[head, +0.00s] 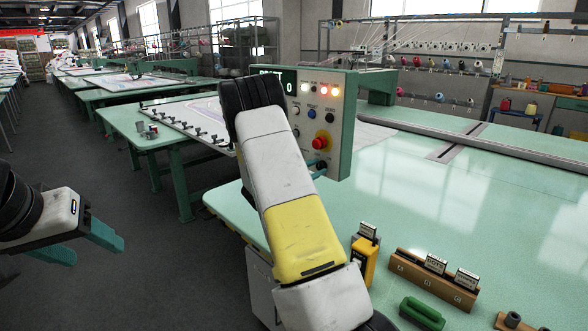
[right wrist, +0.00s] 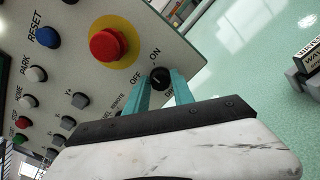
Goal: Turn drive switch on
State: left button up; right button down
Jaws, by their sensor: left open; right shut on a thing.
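The drive switch is a small black knob (right wrist: 160,77) low on the green-edged control panel (head: 340,113), with OFF and ON lettered beside it. It also shows in the head view (head: 321,165), below the red stop button (head: 322,141). My right gripper (right wrist: 162,86) is shut on this knob, one teal finger on each side. I cannot tell for sure which label the knob's mark points to. In the head view my right arm covers the panel's left part. My left gripper (head: 98,246) is open and empty, low at the left, away from the panel.
The red button with yellow ring (right wrist: 108,45) sits close to my right fingers, with other buttons such as a blue one (right wrist: 47,37) beside it. A pale green table (head: 450,210) spreads right, holding a wooden card rack (head: 430,278) and a yellow box (head: 363,262).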

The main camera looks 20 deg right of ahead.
jog(key=m, duration=0.6)
jog(key=shift+f+m, duration=0.1)
jog(key=shift+m, duration=0.2)
dwell(0.4)
jog(key=c, duration=1.1)
grip_release()
jog(key=v, duration=0.7)
jog(key=shift+s+a, duration=0.2)
jog(key=shift+a, duration=0.2)
